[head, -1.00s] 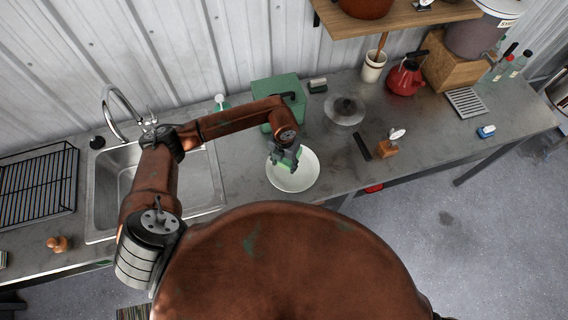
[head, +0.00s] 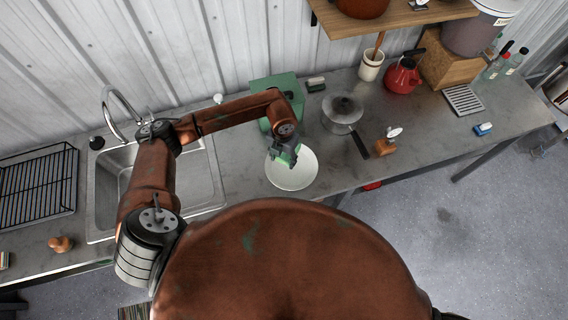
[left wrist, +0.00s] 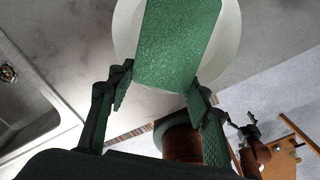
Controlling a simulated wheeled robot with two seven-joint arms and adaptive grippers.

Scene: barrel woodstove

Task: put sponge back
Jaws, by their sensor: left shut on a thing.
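My left gripper (head: 285,152) is shut on a green sponge (left wrist: 178,45), which sticks out beyond the two fingers in the left wrist view. In the head view the gripper and sponge are over a round white plate (head: 297,178) on the grey counter. The plate also shows behind the sponge in the left wrist view (left wrist: 228,50). I cannot tell how large the gap is between sponge and plate. My right gripper is not in the head view; a small dark gripper (left wrist: 249,131) at the lower right of the left wrist view seems to be it, its jaws unclear.
A steel sink (head: 112,180) and a black dish rack (head: 38,185) lie to the left. A green box (head: 262,92) stands behind the gripper. A pan (head: 342,112), a wooden-handled brush (head: 385,143) and a red kettle (head: 402,77) are to the right. Bare counter (head: 236,165) lies between sink and plate.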

